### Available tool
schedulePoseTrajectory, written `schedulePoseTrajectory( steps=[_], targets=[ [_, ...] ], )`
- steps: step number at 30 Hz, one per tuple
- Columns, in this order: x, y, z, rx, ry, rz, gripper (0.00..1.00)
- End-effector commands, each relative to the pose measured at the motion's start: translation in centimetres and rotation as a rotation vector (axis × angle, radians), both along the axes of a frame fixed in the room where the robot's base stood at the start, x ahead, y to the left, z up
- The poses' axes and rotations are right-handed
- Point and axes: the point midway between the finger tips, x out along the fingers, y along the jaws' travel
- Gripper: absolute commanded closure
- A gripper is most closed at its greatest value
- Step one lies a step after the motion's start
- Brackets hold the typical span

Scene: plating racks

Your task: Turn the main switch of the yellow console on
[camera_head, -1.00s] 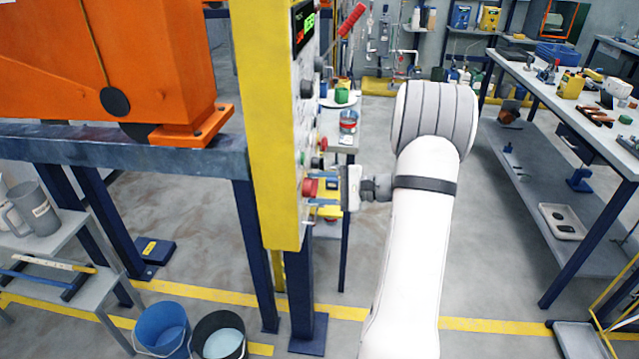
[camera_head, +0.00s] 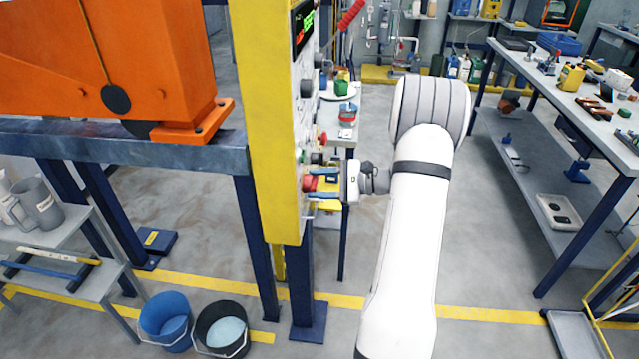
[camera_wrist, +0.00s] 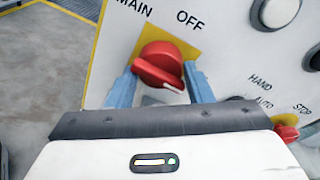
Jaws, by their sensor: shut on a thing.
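The yellow console (camera_head: 262,120) stands left of my arm, its white panel seen nearly edge-on in the head view. In the wrist view the panel (camera_wrist: 215,45) carries a red rotary main switch (camera_wrist: 160,66) on a yellow plate, with the words MAIN and OFF above it. The knob's white mark points down and to the right, away from OFF. My gripper (camera_wrist: 158,85) has one blue finger on each side of the knob and is shut on it. In the head view my gripper (camera_head: 322,184) is level with the red knob at the panel's lower part.
A pale round button (camera_wrist: 275,12), a black knob and a small red knob (camera_wrist: 287,128) by HAND, AUTO and STOP lettering are right of the switch. A workbench (camera_head: 570,85) stands right. Two buckets (camera_head: 165,318) stand on the floor at lower left.

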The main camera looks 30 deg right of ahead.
Motion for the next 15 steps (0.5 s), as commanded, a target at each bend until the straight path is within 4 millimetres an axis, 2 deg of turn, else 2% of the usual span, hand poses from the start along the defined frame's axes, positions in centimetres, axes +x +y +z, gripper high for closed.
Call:
schedulePoseTrajectory(
  steps=[1,5,6,12,15],
  targets=[
    [0.23,-0.03,0.94,0.006,-0.013,-0.001,0.76],
    [0.23,-0.02,0.95,0.006,-0.013,-0.001,0.76],
    [0.23,-0.02,0.95,0.006,-0.013,-0.001,0.5],
    [0.13,0.06,0.85,0.006,-0.011,0.002,0.34],
    [0.1,0.06,0.69,0.006,-0.009,0.002,0.34]
  ],
)
